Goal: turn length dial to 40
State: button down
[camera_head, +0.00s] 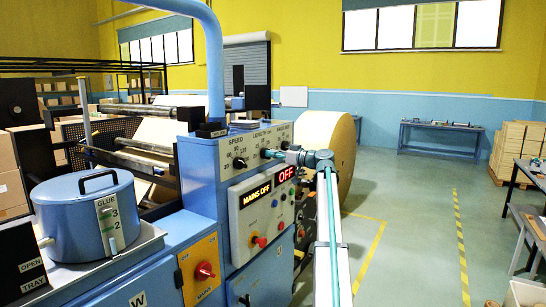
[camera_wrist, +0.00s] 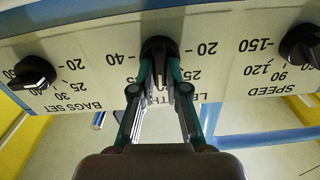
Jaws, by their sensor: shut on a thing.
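The length dial (camera_wrist: 160,47) is a black knob on the cream upper panel, seen upside down in the wrist view. My gripper (camera_wrist: 160,65) is shut on it, one teal-edged finger on each side. A "40" mark shows left of the knob and a "20" mark right of it. The fingers cover part of the LENGTH lettering and nearby numbers. The knob's ridge looks upright in the picture, but its exact setting is hard to read. In the head view my gripper (camera_head: 272,154) reaches the panel from the right and mostly hides the dial.
The speed dial (camera_wrist: 300,45) and the bags-set dial (camera_wrist: 33,73) flank the length dial. A large kraft roll (camera_head: 338,140) stands behind my arm.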

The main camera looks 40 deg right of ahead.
jog(key=shift+d+f+m+b, duration=0.1)
jog(key=shift+m+b, duration=0.2)
jog(key=shift+m, duration=3.9)
jog(key=shift+d+f+m+b, duration=0.1)
jog(key=shift+m+b, duration=0.2)
jog(key=shift+m, duration=3.9)
jog(key=c, duration=1.2)
grip_release()
jog(key=v, duration=1.2)
